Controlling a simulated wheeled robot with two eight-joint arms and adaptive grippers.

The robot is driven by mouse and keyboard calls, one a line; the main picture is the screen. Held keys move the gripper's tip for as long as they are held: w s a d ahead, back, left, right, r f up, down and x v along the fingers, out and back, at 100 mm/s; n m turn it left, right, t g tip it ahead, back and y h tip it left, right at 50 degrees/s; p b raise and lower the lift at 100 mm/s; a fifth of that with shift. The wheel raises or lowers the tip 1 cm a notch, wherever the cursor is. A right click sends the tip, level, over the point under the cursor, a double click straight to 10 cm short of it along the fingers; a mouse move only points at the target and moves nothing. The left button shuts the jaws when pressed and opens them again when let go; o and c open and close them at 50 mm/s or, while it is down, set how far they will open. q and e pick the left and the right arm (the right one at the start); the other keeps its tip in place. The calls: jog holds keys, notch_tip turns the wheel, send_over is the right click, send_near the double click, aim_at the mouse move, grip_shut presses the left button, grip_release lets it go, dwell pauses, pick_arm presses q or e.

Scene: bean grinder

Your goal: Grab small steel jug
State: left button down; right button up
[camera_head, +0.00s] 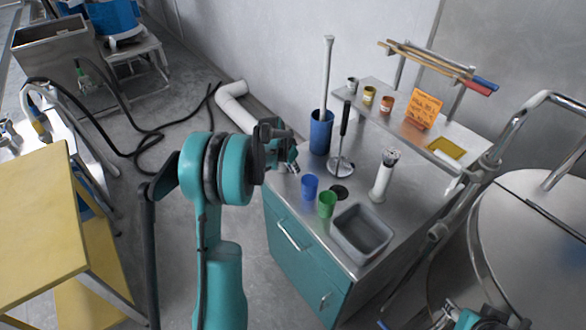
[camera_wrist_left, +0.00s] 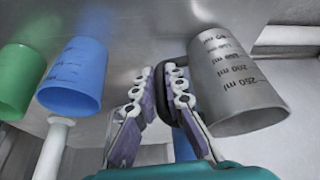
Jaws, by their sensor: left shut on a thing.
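The small steel jug (camera_wrist_left: 238,88), with dark millilitre marks, fills the right of the left wrist view. My left gripper (camera_wrist_left: 160,118) is beside it, with its two finger pads closed around the dark handle at the jug's side. In the head view, my left gripper (camera_head: 284,158) is over the left edge of the steel-topped cabinet, and it mostly hides the jug there. At the bottom right edge of the head view, part of what looks like my right gripper (camera_head: 445,318) shows; its jaws are unclear.
A blue cup (camera_head: 309,188), a green cup (camera_head: 327,204) and a grey tray (camera_head: 361,233) stand on the cabinet (camera_head: 407,208). Behind are a tall blue container (camera_head: 321,133), a tamper-like tool (camera_head: 341,165) and a shelf with small pots. A large steel vessel (camera_head: 535,240) stands right.

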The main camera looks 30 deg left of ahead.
pick_arm(q)
jog(key=shift+r+p, duration=0.4)
jog(key=shift+r, duration=0.5)
jog(key=shift+d+r+p, duration=0.15)
jog(key=shift+r+p, duration=0.3)
jog(key=shift+r, duration=0.45)
jog(key=s+d+r+p, duration=0.3)
jog(key=d+r, duration=0.3)
jog(key=d, duration=0.4)
jog(key=shift+s+r, duration=0.2)
jog(key=shift+s, duration=0.6)
jog(key=shift+d, duration=0.15)
